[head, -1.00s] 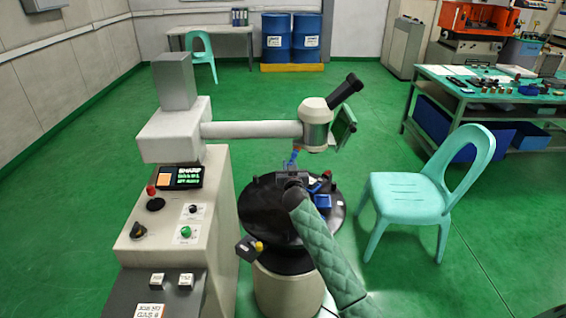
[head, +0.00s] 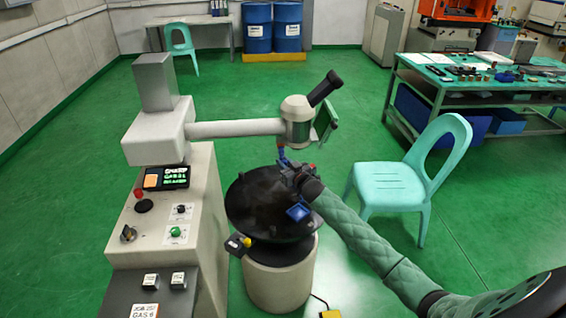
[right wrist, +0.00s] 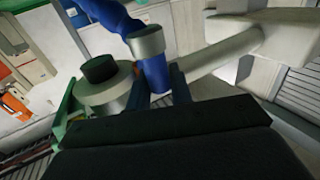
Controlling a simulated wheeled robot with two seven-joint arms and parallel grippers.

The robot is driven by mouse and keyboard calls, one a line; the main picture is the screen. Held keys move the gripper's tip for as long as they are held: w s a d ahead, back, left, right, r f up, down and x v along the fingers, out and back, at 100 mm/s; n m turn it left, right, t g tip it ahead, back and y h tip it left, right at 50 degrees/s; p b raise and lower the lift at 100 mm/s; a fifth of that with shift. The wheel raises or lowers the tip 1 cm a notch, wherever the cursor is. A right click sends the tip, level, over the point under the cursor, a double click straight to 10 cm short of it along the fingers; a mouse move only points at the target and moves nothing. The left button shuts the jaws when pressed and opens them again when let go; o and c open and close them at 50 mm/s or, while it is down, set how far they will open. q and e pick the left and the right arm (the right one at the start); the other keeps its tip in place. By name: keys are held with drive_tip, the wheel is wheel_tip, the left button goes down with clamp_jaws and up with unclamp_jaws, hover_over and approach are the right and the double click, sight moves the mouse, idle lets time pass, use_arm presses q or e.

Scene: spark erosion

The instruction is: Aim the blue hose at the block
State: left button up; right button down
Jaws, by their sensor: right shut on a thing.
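The blue hose (head: 281,154) hangs below the head of the machine's horizontal arm. My right gripper (head: 286,168) reaches in from the right over the round black table and is shut on the hose. In the right wrist view the hose (right wrist: 154,75), with a grey collar, runs between the two fingers of my gripper (right wrist: 159,88). A small blue part (head: 298,212) sits on the black table, below my wrist. I cannot make out the block for certain; my gripper and wrist cover part of the table. My left gripper is not in view.
The machine's console (head: 165,215) stands left of the round black table (head: 255,205). The horizontal arm (head: 240,128) and its head (head: 298,112) are just above my gripper. A turquoise chair (head: 395,185) stands close to the right, near my forearm. The floor in front is open.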

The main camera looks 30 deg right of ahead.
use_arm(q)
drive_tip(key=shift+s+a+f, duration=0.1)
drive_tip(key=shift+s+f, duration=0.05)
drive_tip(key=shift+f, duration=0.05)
use_arm(e)
drive_tip(key=shift+d+f, duration=0.1)
drive_tip(key=shift+f, duration=0.1)
drive_tip(key=c, duration=1.4)
unclamp_jaws()
drive_tip(key=shift+c, duration=0.2)
drive_tip(key=shift+o, duration=0.7)
drive_tip(key=shift+s, duration=0.2)
use_arm(q)
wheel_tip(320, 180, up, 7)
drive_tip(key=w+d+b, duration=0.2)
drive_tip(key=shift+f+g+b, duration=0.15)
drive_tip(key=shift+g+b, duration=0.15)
drive_tip(key=shift+b, duration=0.1)
use_arm(e)
drive_tip(key=s, duration=0.7)
drive_tip(key=shift+s+d, duration=0.15)
drive_tip(key=shift+d, duration=0.3)
